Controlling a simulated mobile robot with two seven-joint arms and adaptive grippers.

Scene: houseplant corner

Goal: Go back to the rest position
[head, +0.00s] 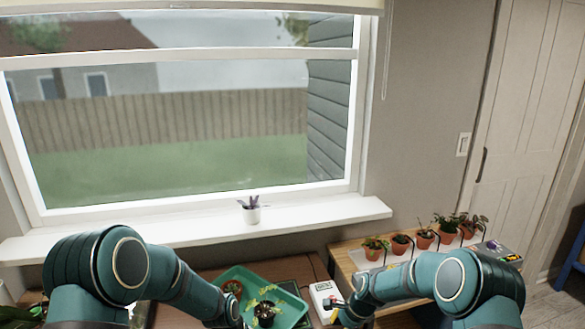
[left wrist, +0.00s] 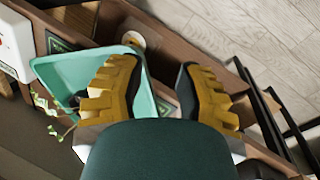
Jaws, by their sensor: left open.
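My left gripper (left wrist: 158,88) shows in the left wrist view with its two yellow ribbed fingers wide apart and nothing between them. It is over the edge of a green tray (left wrist: 60,68). In the head view my left arm comes in from the left and ends at the bottom edge beside the green tray (head: 236,272); its fingers are not visible there.
A wooden bench (head: 345,262) at right bears several small potted plants (head: 424,238). A white pot (head: 251,213) stands on the windowsill (head: 330,212). Floor (left wrist: 262,35) shows beyond the table edge.

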